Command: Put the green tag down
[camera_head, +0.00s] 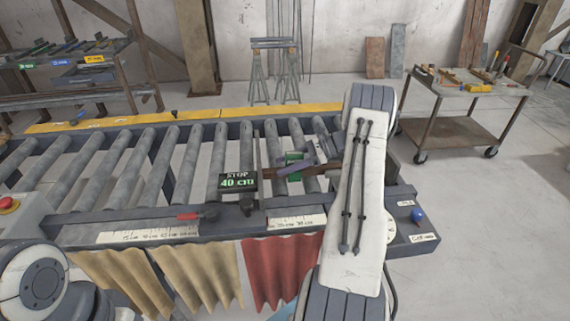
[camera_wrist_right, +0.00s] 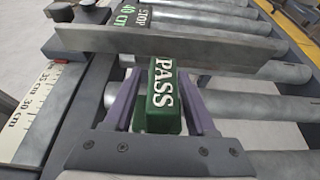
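The green tag (camera_wrist_right: 162,95) bears the white word PASS and fills the space between the two purple fingers of my right gripper (camera_wrist_right: 162,100) in the right wrist view. The fingers press on its two sides. In the head view the tag shows as a small green patch (camera_head: 293,158) at my right gripper (camera_head: 298,162), over the rollers right of the STOP 40 cm sign (camera_head: 238,182). My forearm hides part of the conveyor there. My left gripper is out of view; only a left arm joint shows at the lower left.
A grey stop plate (camera_wrist_right: 170,40) crosses the rollers just beyond the tag. A ruler scale (camera_wrist_right: 35,110) runs along the conveyor's near rail. Bare rollers (camera_head: 120,165) lie to the left. A tool cart (camera_head: 450,88) stands at the right and a rack (camera_head: 70,92) at the back left.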

